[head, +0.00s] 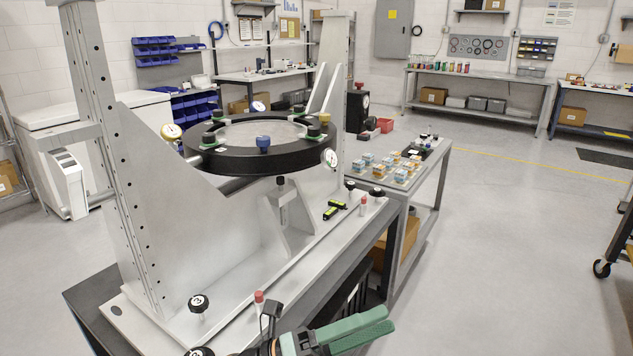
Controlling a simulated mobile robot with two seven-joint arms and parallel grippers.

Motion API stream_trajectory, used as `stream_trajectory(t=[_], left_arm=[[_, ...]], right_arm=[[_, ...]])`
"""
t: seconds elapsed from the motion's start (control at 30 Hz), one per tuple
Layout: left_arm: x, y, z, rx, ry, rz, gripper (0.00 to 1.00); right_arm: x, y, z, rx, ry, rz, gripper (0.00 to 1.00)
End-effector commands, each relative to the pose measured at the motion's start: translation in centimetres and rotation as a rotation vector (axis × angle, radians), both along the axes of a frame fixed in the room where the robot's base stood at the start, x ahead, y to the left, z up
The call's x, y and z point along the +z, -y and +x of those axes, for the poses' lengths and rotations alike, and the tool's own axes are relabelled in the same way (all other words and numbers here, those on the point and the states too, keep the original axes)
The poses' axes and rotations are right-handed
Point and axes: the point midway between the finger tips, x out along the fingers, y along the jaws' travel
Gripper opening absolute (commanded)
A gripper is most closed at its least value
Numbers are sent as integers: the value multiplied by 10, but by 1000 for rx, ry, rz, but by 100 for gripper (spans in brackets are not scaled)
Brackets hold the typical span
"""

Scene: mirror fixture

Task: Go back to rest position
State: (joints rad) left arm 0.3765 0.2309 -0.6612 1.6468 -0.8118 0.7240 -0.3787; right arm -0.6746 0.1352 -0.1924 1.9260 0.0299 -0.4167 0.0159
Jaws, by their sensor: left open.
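My left gripper (386,320) is at the bottom centre, with its green fingers pointing right. It is open, with nothing seen between the fingers. It is in front of the mirror fixture's base plate (240,272), near its front edge. The fixture has a black ring (262,160) around a round grey disc (262,133), between two upright metal frames. My right gripper is not in view.
A yellow-black tool (334,209) lies on the fixture base, and a red-capped piece (259,301) stands near my left gripper. A side table (425,178) with small boxes stands behind right. A wheeled cart (620,235) is at the right edge. The floor between is clear.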

Motion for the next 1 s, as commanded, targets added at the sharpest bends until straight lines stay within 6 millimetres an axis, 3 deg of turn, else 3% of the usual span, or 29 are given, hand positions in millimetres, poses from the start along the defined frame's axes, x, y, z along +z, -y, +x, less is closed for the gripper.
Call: stream_trajectory(t=[0.17, 0.33, 0.43, 0.5, 0.63, 0.8, 1.0], left_arm=[[-43, -58, 35, 248, -545, -244, 58], [-127, -126, 36, 483, -1062, -446, 58], [-187, -165, 12, 624, -1363, -553, 58], [-227, -188, -14, 717, -1555, -620, 58], [-282, -220, -69, 861, -1843, -721, 58], [-318, -239, -122, 975, -2059, -795, 58], [-327, -244, -138, 1008, -2119, -815, 58]], right_arm=[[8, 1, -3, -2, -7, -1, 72], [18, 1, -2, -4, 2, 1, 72], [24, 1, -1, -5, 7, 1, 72], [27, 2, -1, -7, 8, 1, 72], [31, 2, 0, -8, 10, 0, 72], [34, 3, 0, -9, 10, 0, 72], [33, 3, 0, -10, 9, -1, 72]])
